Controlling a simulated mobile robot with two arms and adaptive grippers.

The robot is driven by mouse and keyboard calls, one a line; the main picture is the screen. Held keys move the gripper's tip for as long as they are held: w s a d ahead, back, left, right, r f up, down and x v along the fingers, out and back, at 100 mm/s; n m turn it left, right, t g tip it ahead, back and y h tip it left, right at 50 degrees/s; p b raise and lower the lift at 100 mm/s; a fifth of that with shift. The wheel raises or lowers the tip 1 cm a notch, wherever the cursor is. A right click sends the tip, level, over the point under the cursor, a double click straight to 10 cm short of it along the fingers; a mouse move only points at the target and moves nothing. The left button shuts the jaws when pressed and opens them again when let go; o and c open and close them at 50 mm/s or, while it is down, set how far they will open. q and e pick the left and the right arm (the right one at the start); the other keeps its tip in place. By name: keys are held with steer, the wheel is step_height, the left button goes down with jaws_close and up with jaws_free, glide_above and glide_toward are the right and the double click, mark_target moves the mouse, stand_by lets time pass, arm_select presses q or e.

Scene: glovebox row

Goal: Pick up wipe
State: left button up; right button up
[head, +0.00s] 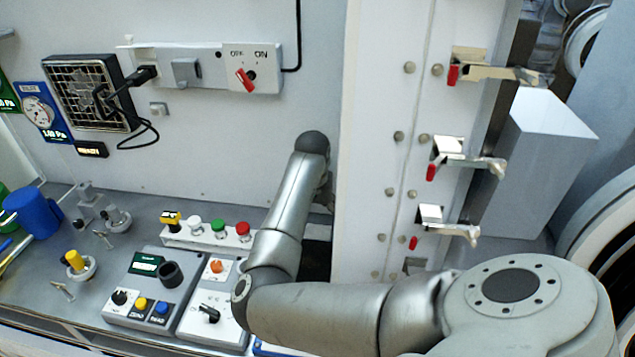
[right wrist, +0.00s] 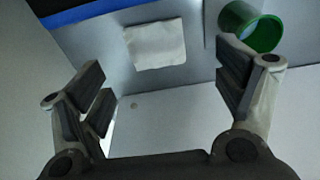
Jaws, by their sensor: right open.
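The wipe (right wrist: 153,43) is a flat white square on a grey surface in the right wrist view, near the top middle. My right gripper (right wrist: 163,78) is open and empty. Its two fingers stand left and right in the lower part of that view, and the wipe shows beyond them, between their tips and apart from them. In the head view my right arm reaches up past the control panel, and its gripper is mostly hidden behind the arm. I cannot make out the wipe in the head view. My left gripper is in neither view.
A green ring-shaped container (right wrist: 250,27) stands right of the wipe, close to the right finger. A blue strip (right wrist: 95,12) edges the surface. In the head view, a white panel with latches (head: 450,150) stands right of my arm, and control boxes (head: 145,290) sit left.

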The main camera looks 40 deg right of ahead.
mark_target(318, 227)
steer(key=shift+d+f, duration=0.1)
steer(key=shift+f, duration=0.25)
steer(key=f+p, duration=0.1)
steer(key=f, duration=0.1)
steer(key=d+f+p, duration=0.1)
steer(key=f, duration=0.1)
steer(key=shift+w+f, duration=0.15)
steer(key=shift+f, duration=0.4)
steer(key=c, duration=0.8)
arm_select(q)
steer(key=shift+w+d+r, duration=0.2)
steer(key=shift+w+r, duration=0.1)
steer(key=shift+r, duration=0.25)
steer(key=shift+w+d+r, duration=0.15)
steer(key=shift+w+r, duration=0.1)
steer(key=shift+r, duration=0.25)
arm_select(e)
steer(key=shift+c, duration=0.2)
